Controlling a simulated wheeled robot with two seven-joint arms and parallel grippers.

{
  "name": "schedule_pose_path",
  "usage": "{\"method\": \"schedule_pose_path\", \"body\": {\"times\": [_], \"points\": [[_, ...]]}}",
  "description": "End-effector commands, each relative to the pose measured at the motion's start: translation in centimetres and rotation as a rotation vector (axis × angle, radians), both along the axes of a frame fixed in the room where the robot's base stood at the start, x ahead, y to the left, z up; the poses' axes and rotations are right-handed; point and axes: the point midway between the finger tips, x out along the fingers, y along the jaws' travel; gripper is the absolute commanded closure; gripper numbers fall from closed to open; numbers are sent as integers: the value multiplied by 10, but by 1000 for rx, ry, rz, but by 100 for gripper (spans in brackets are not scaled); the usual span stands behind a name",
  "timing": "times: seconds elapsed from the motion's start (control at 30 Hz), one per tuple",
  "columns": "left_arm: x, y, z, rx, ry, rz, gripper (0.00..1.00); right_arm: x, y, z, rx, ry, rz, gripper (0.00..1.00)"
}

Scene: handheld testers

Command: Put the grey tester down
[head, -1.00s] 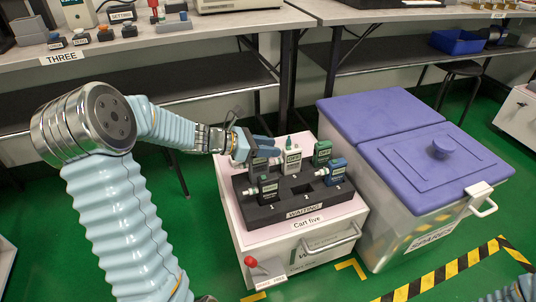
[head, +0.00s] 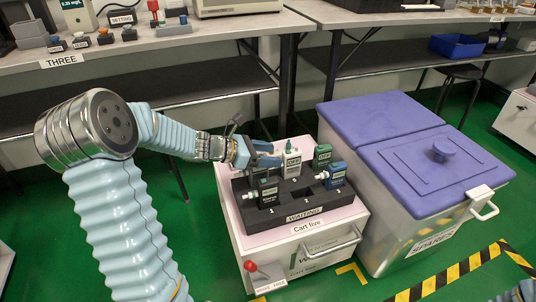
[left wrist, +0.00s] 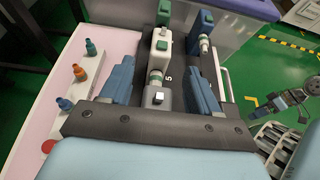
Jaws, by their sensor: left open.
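My left gripper (head: 268,156) is low over the back left of the black rack (head: 300,211), which stands on the cart. In the left wrist view its two blue fingers (left wrist: 160,92) are spread apart. A grey tester (left wrist: 159,98) with a pale square on top sits between them; whether the fingers touch it is unclear. My gripper hides it in the head view. Part of what appears to be my right gripper (left wrist: 287,101) shows at the right.
The lidded purple bin (head: 435,165) is close on the cart's right. A bench (head: 170,45) runs behind. One front rack slot looks empty.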

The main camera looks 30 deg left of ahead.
Motion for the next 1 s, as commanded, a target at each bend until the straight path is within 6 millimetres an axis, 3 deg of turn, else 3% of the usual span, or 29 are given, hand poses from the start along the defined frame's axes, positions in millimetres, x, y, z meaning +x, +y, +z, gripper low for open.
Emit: {"method": "schedule_pose_path", "body": {"times": [0.6,1.0], "points": [[-79,68,45,1,0,2,39,-1,0,26,-1,3,2,0],[-85,72,47,1,-1,0,39,-1,-1,26,-2,2,1,0]]}}
